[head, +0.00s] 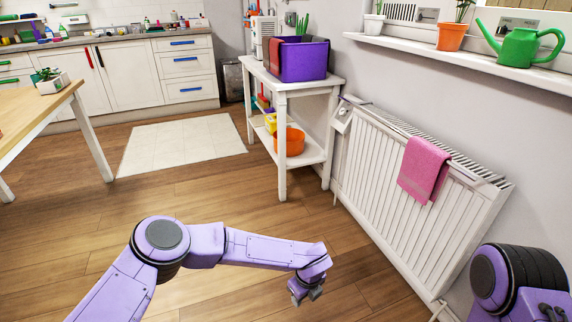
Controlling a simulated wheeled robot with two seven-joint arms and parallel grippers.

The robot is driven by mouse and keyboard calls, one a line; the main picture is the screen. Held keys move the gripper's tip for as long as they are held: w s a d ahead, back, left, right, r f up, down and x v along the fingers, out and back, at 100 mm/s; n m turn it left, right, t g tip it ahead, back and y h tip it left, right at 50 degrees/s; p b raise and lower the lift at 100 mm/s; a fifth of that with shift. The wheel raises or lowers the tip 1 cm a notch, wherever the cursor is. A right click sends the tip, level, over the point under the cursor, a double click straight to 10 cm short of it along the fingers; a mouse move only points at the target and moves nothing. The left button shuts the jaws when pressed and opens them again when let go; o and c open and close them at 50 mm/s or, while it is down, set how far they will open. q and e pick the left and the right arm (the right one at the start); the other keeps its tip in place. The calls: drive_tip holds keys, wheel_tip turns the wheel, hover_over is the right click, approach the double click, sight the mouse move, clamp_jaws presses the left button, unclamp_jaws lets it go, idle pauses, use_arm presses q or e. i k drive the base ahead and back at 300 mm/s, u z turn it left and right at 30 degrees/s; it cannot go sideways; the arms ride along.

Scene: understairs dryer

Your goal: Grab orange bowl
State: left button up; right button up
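The orange bowl (290,141) stands on the lower shelf of a white side table (303,152), next to a yellow item (271,122). My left gripper (308,296) hangs over the wooden floor, well in front of the bowl and apart from it. It is small and seen from above, so its finger opening is unclear. My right arm shows only in part at the bottom right corner, and its gripper is not visible there.
A white radiator (400,185) with a pink towel (424,168) stands right of the table. A purple bin (304,60) sits on the tabletop. A wooden table (30,112) is at the left. The floor (215,195) between is clear.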

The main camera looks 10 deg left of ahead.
sight(295, 138)
drive_tip(key=u, duration=0.8)
drive_tip(key=i, duration=2.7)
drive_tip(key=z, duration=0.8)
drive_tip(key=i, duration=0.85)
drive_tip(key=z, duration=0.15)
